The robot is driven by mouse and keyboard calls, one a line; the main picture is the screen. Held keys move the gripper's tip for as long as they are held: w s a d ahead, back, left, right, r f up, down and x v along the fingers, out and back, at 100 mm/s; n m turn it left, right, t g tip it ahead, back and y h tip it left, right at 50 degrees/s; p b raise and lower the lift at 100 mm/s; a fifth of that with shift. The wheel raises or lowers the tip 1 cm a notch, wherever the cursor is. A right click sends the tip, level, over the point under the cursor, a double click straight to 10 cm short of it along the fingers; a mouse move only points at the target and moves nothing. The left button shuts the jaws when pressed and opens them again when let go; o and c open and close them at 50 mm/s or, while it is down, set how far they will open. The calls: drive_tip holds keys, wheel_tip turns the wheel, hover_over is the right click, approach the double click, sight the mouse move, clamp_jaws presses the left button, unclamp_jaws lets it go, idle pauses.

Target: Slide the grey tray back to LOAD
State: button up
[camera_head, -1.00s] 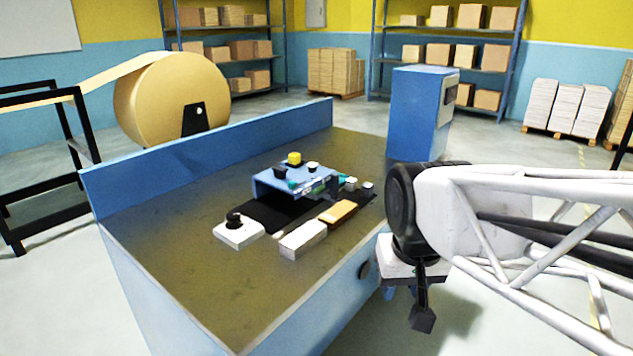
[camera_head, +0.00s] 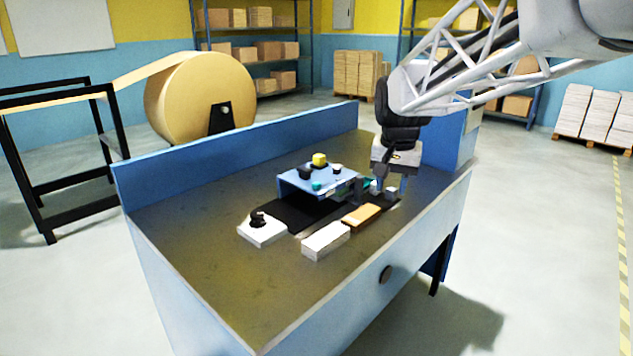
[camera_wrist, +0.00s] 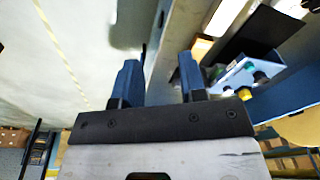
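A pale grey, tray-like piece with a black knob (camera_head: 262,231) sits at the left end of a dark strip (camera_head: 300,217) on the bench; I take it for the grey tray. A blue bridge with buttons (camera_head: 318,178) spans the strip and hides part of it. No LOAD label is readable. My gripper (camera_head: 390,182) is at the bench's right end, right of the bridge and well away from the knobbed piece. In the wrist view its two blue fingers (camera_wrist: 157,68) are apart with nothing between them. The bridge (camera_wrist: 232,75) shows there, right of the fingers.
A white block (camera_head: 326,240) and an orange block (camera_head: 361,217) lie along the strip's front side. Small pale buttons (camera_head: 391,192) stand near the gripper. A blue raised panel (camera_head: 240,150) runs along the bench's back. The bench's front left (camera_head: 215,285) is clear.

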drive_tip(key=w+f+m, duration=0.3)
drive_tip(key=w, duration=1.7)
drive_tip(key=m+g, duration=0.1)
drive_tip(key=m, duration=0.1)
hover_over(359, 184)
drive_tip(key=w, duration=0.1)
wheel_tip(359, 184, down, 9)
drive_tip(key=shift+w+d+r, duration=0.1)
drive_tip(key=shift+w+d, duration=0.05)
drive_tip(key=shift+w, duration=0.15)
drive_tip(key=shift+f, duration=4)
clamp_jaws()
